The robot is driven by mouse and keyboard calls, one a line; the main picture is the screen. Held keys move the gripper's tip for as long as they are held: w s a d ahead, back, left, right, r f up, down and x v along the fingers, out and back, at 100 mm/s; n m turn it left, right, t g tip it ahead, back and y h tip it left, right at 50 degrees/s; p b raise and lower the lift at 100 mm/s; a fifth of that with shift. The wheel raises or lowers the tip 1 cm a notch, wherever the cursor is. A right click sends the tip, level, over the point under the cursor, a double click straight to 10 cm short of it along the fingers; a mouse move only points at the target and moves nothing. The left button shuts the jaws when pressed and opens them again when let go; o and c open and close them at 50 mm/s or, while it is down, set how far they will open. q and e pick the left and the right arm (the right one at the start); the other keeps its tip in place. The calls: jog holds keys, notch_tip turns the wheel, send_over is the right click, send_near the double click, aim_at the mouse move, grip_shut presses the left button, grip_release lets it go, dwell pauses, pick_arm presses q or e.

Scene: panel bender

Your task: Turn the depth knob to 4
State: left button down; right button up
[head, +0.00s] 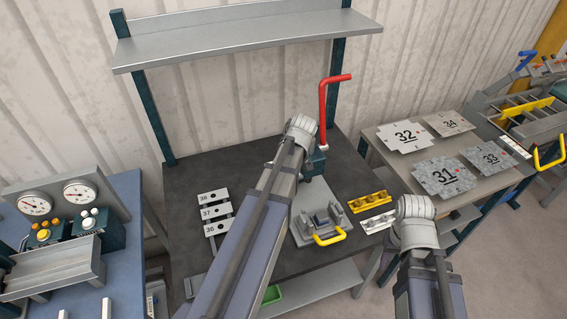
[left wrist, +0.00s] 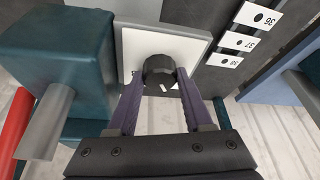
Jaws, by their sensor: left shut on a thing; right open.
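The depth knob (left wrist: 158,70) is black and round, with a small white mark, on a white plate (left wrist: 195,48) in the left wrist view. My left gripper (left wrist: 162,76) has its two purple fingers on either side of the knob and is shut on it. No numbers around the knob can be read. In the head view my left arm crosses the bench and hides the knob and this gripper. My right arm shows at the lower right of the head view, but its fingers do not show.
A red crank handle (head: 323,103) rises behind my left arm. A grey fixture with a yellow handle (head: 327,237) and a yellow block (head: 369,202) lie on the dark bench (head: 190,172). Tags 36, 37 and 38 (head: 214,212) are left; numbered plates (head: 443,174) lie right.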

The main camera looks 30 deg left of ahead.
pick_arm(q)
jog(key=n+g, duration=0.2)
jog(key=n, duration=0.3)
jog(key=shift+w+n, duration=0.15)
jog(key=shift+n, duration=0.15)
dwell(0.4)
jog(key=shift+c, duration=1.5)
grip_release()
jog(key=p+v, duration=0.7)
jog(key=shift+d+r, duration=0.3)
jog(key=shift+r, duration=0.05)
